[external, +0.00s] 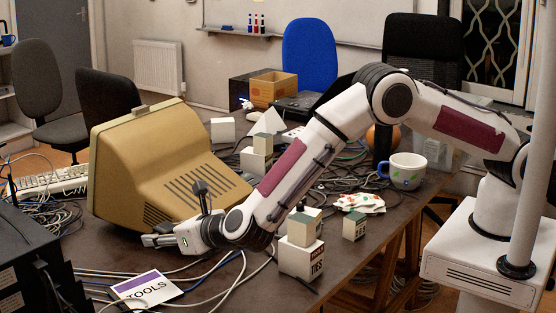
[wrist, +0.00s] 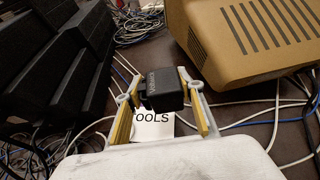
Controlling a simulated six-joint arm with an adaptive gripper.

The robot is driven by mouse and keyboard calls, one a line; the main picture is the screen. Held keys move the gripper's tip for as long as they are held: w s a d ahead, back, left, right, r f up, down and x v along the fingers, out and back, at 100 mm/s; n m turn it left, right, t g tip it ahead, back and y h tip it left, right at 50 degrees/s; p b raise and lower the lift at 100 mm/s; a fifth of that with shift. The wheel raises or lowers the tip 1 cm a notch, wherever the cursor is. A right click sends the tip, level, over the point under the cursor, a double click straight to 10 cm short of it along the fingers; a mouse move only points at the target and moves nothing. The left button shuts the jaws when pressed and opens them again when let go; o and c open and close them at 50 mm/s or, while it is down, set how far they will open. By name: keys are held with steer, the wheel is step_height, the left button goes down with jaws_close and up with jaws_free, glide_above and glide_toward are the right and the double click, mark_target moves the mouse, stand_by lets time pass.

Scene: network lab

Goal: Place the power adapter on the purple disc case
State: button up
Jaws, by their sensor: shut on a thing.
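My gripper (external: 160,240) is low over the near left part of the table, in front of the beige monitor. In the wrist view, its yellow-lined fingers (wrist: 160,84) are shut on the black power adapter (wrist: 166,92), one on each side of it. I cannot make out the adapter clearly in the external view. The disc case (external: 146,289), white with a purple band and the word TOOLS, lies flat on the table, below and nearer than the gripper. In the wrist view the case (wrist: 154,129) shows beneath the adapter, which covers part of it.
The beige monitor (external: 165,165) stands close behind the gripper. Black equipment (external: 30,262) is at the left. Loose cables (external: 215,262) run beside the case. Stacked small boxes (external: 301,258) and a mug (external: 403,170) stand to the right.

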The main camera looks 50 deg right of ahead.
glide_above(174, 278)
steer(key=shift+f, duration=2.9)
steer(key=shift+f, duration=1.85)
steer(key=shift+f, duration=0.2)
steer(key=o, duration=1.2)
steer(key=shift+r, duration=0.2)
steer(key=shift+v, duration=6)
